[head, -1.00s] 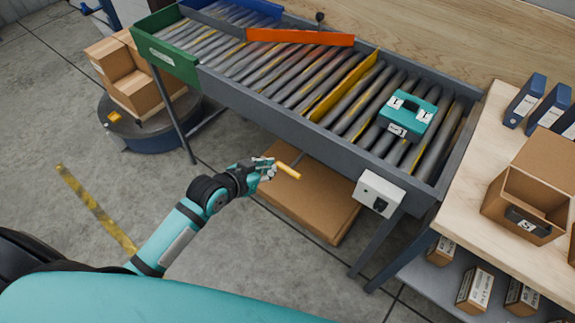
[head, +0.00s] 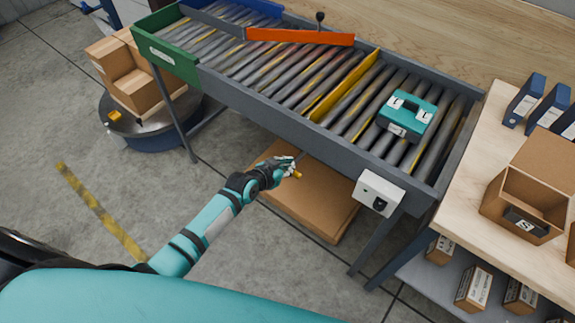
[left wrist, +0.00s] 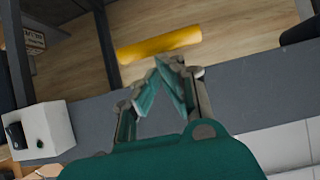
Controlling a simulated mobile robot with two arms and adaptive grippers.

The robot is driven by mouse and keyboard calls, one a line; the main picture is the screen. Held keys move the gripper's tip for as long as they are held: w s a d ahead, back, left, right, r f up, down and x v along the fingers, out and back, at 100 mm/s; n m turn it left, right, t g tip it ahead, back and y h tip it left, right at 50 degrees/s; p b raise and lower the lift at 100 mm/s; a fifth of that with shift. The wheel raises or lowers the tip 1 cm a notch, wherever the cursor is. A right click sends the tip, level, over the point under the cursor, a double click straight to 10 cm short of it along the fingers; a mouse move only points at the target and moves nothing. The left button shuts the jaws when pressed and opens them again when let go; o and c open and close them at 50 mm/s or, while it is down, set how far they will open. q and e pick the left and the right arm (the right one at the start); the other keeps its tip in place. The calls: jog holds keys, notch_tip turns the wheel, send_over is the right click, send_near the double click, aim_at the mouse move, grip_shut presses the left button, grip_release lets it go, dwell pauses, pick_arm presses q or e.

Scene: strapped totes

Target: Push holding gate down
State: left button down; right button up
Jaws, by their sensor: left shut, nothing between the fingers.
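The yellow holding gate (head: 345,87) stands raised across the rollers of the conveyor. A yellow handle (head: 297,174) on a thin rod sits at the conveyor's near side. In the left wrist view the yellow handle (left wrist: 160,43) lies crosswise just beyond the fingertips. My left gripper (head: 289,168) is shut and empty, close to the handle and partly covering it in the head view. It also shows in the left wrist view (left wrist: 165,82), its fingertips together. I cannot tell whether the fingers touch the handle. My right gripper is in neither view.
A teal case (head: 407,115) rests on the rollers right of the gate. An orange bar (head: 300,37) crosses the conveyor farther back. A white switch box (head: 379,192) hangs on the near side. A flat brown box (head: 325,207) lies below.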

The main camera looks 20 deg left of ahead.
pick_arm(q)
notch_tip(320, 180, down, 7)
jog(key=b, duration=0.5)
jog(key=shift+s+r, duration=0.15)
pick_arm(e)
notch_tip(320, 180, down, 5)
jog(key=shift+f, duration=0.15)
pick_arm(q)
jog(key=w+r+p+v, duration=0.1)
jog(key=r+p+v, duration=0.1)
jog(key=v, duration=1)
jog(key=shift+r+p, duration=0.55)
jog(key=shift+p, duration=0.15)
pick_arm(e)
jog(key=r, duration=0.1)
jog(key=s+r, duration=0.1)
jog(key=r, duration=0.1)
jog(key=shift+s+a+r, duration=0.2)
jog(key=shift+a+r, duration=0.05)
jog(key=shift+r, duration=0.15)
